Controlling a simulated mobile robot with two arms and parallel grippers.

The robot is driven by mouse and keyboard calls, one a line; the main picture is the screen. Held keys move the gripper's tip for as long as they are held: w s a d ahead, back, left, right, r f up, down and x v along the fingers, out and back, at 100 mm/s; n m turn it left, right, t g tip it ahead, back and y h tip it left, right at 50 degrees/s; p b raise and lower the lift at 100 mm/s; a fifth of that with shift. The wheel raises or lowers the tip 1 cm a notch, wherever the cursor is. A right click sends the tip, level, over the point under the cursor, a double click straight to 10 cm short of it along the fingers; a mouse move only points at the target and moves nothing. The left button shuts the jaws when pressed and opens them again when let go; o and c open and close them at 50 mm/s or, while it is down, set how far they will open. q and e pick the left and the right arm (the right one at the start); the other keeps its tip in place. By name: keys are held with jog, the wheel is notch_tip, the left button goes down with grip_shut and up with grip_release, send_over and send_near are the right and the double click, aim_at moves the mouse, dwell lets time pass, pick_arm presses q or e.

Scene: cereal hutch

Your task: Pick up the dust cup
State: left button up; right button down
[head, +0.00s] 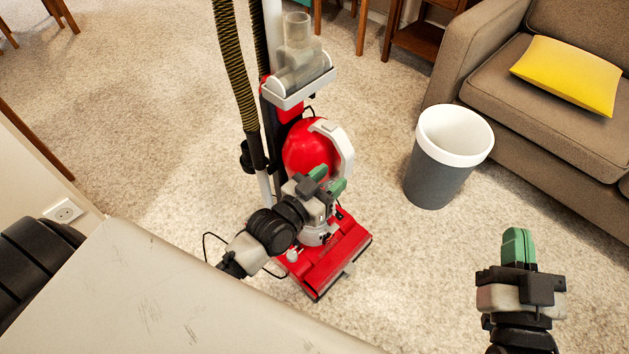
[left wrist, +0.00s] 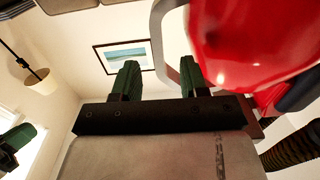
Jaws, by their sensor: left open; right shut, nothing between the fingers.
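A red rounded canister with a pale loop handle, which looks like the dust cup (head: 303,146), sits on the front of the upright vacuum. Its handle (head: 345,150) faces right. My left gripper (head: 327,180) is open just below the canister and handle. In the left wrist view the red canister (left wrist: 255,42) fills the upper right, and the grey handle (left wrist: 158,30) runs down beyond the open fingers (left wrist: 160,82). I cannot tell whether the fingers touch it. My right gripper (head: 518,246) is shut and empty, apart from the vacuum at the lower right.
A clear container in a white frame (head: 298,60) tops the vacuum, beside a striped hose (head: 235,65). The red floor head (head: 325,262) rests on carpet. A grey bin with a white rim (head: 437,175) and a sofa (head: 510,85) stand right.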

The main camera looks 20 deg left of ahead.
aim_at(343, 169)
pick_arm(q)
jog(key=shift+w+d, duration=0.25)
jog(key=shift+w, duration=0.4)
jog(key=b+x, duration=0.1)
jog(key=x, duration=0.2)
jog(key=shift+w+d+f+b, duration=0.1)
jog(key=shift+b, duration=0.3)
jog(key=shift+w+d, duration=0.15)
jog(key=shift+w, duration=0.35)
pick_arm(e)
notch_tip(343, 169, up, 6)
jog(key=s+t+y, duration=0.2)
jog(key=t, duration=0.3)
jog(key=shift+s+a+f+t, duration=0.15)
jog(key=shift+s+f+t, duration=0.05)
jog(key=shift+s+t, duration=0.15)
pick_arm(q)
grip_shut()
